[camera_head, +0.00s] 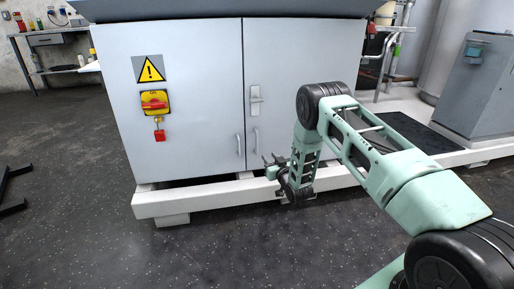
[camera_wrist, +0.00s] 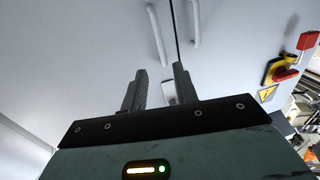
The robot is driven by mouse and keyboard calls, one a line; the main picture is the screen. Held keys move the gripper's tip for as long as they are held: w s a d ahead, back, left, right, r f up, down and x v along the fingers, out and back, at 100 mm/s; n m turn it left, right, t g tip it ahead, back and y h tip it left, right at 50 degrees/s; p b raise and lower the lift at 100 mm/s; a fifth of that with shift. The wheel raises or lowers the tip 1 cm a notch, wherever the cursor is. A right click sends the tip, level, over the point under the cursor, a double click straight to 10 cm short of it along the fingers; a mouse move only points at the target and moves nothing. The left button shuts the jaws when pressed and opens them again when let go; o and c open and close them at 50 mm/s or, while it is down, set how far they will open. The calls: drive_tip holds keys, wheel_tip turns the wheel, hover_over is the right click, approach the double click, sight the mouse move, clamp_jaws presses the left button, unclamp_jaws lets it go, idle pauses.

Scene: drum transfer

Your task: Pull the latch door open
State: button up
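The grey cabinet has two doors, a left door (camera_head: 200,80) and a right door (camera_head: 310,60). A pale latch (camera_head: 256,98) sits on the right door beside the seam. Below it are two slim bar handles, the left door's handle (camera_head: 238,145) and the right door's handle (camera_head: 256,138). Both doors look closed. My gripper (camera_head: 273,160) is low in front of the right door, near the handles. In the wrist view, my gripper (camera_wrist: 158,80) has its fingers apart with nothing held. A small part of the latch (camera_wrist: 169,90) shows between the fingers, apparently beyond them.
A yellow and red switch (camera_head: 154,102) and a warning sign (camera_head: 149,69) are on the left door. A white base beam (camera_head: 210,198) runs under the cabinet. A grey box (camera_head: 478,85) stands at the right. The dark floor (camera_head: 80,190) at the left is mostly clear.

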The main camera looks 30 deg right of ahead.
sight(257, 144)
drive_tip(key=w+b, duration=0.1)
drive_tip(key=w, duration=0.3)
drive_tip(key=w+b, duration=0.2)
drive_tip(key=w, duration=0.1)
drive_tip(key=w+b, duration=0.2)
drive_tip(key=w, duration=0.2)
drive_tip(key=shift+w+d+f, duration=0.2)
drive_tip(key=shift+w+d, duration=0.1)
drive_tip(key=shift+w, duration=0.05)
drive_tip(key=shift+w+r, duration=0.15)
drive_tip(key=shift+w, duration=0.7)
clamp_jaws()
